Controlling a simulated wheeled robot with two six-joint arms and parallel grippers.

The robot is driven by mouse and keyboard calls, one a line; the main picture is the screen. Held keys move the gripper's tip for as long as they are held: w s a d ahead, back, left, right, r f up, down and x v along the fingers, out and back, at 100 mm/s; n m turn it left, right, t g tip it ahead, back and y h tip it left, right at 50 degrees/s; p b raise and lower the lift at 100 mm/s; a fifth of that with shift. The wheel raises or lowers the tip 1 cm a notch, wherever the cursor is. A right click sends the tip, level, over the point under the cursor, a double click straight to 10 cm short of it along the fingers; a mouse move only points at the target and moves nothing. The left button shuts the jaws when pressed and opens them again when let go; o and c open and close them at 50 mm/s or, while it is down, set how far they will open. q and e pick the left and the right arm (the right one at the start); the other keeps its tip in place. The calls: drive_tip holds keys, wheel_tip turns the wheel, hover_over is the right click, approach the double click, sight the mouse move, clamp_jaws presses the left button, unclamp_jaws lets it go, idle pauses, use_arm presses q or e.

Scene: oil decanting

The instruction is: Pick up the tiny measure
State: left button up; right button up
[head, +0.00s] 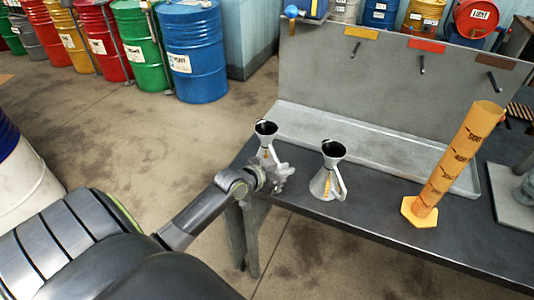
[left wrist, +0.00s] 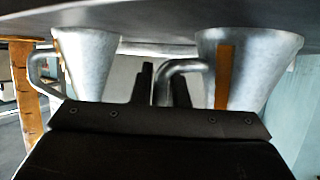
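Two conical metal measures with funnel tops and side handles stand on the dark bench. The smaller-looking left one, which I take as the tiny measure (head: 265,131), is partly hidden by my left gripper (head: 280,177). The other measure (head: 322,184) stands to its right, apart from the gripper. The left wrist view is upside down. There the near measure (left wrist: 262,65) has an orange strip, and its bent handle lies between the spaced dark fingers of my left gripper (left wrist: 163,85). The farther measure (left wrist: 88,60) is at left. My right gripper is not shown.
A tall orange graduated cylinder (head: 452,165) stands on the bench (head: 385,225) at right. A grey tray with a back panel (head: 375,85) runs behind the measures. Coloured drums (head: 190,55) line the floor at the back left. The bench's left edge is close to the gripper.

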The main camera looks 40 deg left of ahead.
use_arm(q)
clamp_jaws()
drive_tip(key=shift+r, duration=0.25)
